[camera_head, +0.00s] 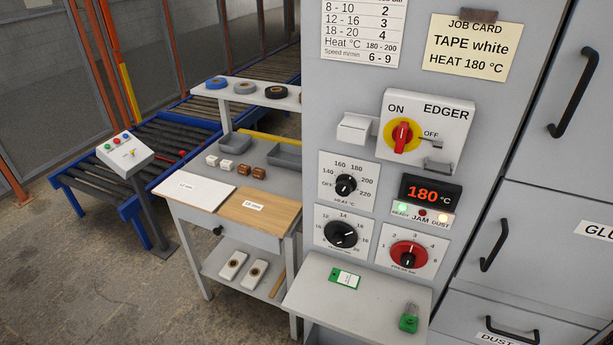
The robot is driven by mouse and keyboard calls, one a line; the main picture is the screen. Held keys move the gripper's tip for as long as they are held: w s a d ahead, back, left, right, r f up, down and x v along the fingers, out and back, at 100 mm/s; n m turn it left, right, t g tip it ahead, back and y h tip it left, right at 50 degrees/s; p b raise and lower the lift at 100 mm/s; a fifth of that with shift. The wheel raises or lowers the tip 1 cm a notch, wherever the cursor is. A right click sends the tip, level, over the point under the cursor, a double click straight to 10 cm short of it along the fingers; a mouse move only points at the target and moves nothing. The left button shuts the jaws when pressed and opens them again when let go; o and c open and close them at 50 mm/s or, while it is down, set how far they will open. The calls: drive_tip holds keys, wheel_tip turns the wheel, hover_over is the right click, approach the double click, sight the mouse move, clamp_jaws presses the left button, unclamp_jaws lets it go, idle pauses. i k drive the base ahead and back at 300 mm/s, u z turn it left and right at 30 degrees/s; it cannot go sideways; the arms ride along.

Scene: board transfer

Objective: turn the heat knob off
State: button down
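The heat knob (346,184) is a black dial on a white plate marked "HEAT °C", with OFF at its left and 140 to 220 around it. Its exact pointer direction is too small to tell, but it does not clearly point at OFF. The display (424,194) to its right reads 180 °C in lit orange digits. My gripper is not in view, and nothing touches the knob.
The red main switch (403,136) stands upright on a yellow disc. A black dial (341,234) sits below the heat knob and a red dial (408,255) to its right. A grey shelf (375,298) juts out underneath, holding a green tag (345,278) and green padlock (409,318).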

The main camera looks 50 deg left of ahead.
sight(346, 184)
drive_tip(key=u, duration=0.15)
drive_tip(key=k, duration=0.15)
drive_tip(key=u, duration=0.85)
drive_tip(key=i, duration=0.5)
drive_tip(key=u, duration=0.15)
